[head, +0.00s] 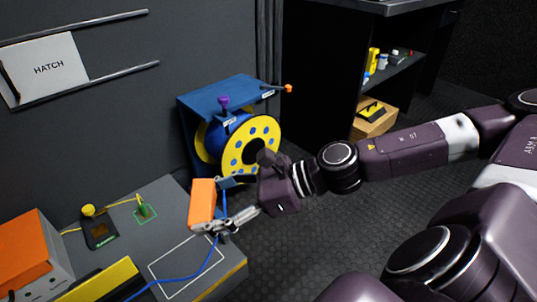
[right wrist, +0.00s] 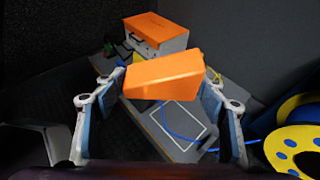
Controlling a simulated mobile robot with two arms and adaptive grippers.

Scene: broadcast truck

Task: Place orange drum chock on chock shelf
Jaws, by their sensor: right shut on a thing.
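The orange drum chock (head: 203,203) is a block held at the tips of my right gripper (head: 226,205), above the right end of a grey bench. In the right wrist view the chock (right wrist: 165,75) spans the space between the two fingers of the right gripper (right wrist: 160,108), tilted slightly in the picture. The gripper is shut on it. Nothing labelled as the chock shelf can be made out. The bench top (head: 165,212) has a white outlined rectangle below and left of the chock. My left gripper is not in view.
A yellow and blue cable drum (head: 213,164) stands in a blue frame (head: 187,130) just behind the gripper. A blue cable (head: 180,278) runs over the bench. An orange-topped case (head: 28,250) sits at left. A dark shelf unit (head: 400,72) stands back right.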

